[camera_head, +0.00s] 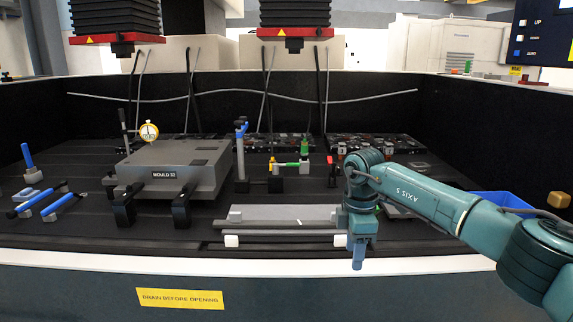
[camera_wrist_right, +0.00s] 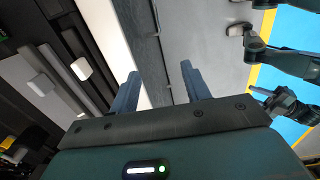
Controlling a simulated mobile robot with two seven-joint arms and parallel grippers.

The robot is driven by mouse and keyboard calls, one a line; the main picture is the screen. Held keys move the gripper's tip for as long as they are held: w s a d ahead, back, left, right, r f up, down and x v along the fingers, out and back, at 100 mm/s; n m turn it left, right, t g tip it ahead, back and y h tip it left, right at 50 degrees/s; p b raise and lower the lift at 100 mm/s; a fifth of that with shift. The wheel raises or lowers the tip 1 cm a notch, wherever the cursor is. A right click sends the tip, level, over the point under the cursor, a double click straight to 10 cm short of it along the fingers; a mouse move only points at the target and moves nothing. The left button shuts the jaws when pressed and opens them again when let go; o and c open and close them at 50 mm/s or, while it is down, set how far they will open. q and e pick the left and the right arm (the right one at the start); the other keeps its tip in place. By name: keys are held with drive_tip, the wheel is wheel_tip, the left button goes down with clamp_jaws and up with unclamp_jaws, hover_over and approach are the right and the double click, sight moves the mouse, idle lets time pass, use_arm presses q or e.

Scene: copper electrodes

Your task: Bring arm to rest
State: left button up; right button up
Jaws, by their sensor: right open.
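My right arm reaches in from the right in the head view. Its teal gripper (camera_head: 360,254) points down at the front rim of the black work tank, in front of the grey rail block. In the right wrist view the two blue-grey fingers of this gripper (camera_wrist_right: 160,90) are spread apart with nothing between them. My left gripper does not show in the head view.
A grey block marked MOULD (camera_head: 175,168) sits in black clamps at the left. Grey rails (camera_head: 283,217) lie near the front rim (camera_head: 120,259). A blue bin (camera_head: 503,202) is behind my right arm. Blue-handled tools (camera_head: 62,203) lie far left.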

drive_tip(key=s+a+f+n+g+y, duration=0.1)
drive_tip(key=s+a+f+n+y, duration=0.3)
drive_tip(key=a, duration=0.4)
drive_tip(key=s+a+f+n+g+y, duration=0.1)
drive_tip(key=s+a+f+y, duration=0.2)
drive_tip(key=s+a+f, duration=0.35)
drive_tip(key=s+a+r+t+y, duration=0.1)
drive_tip(key=s+a+r+y, duration=0.3)
drive_tip(key=s+a+y, duration=0.55)
drive_tip(key=w+d+f+m+t+h, duration=0.1)
drive_tip(key=d+f+m+t+h, duration=0.15)
drive_tip(key=d+m+t, duration=0.4)
drive_tip(key=d+f+m+t+h, duration=0.2)
drive_tip(key=d+m+t+h, duration=0.15)
drive_tip(key=m+t, duration=0.65)
use_arm(q)
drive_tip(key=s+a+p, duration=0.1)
drive_tip(key=p, duration=0.1)
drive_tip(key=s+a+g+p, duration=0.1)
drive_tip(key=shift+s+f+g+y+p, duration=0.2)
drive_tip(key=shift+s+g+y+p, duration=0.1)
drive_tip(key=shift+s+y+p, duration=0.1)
use_arm(e)
drive_tip(key=s+d+f+m+g+h, duration=0.3)
drive_tip(key=s+d+f+g+h, duration=0.2)
drive_tip(key=s+d+f, duration=0.5)
drive_tip(key=s+d+h, duration=0.2)
drive_tip(key=d, duration=0.2)
drive_tip(key=shift+f, duration=0.35)
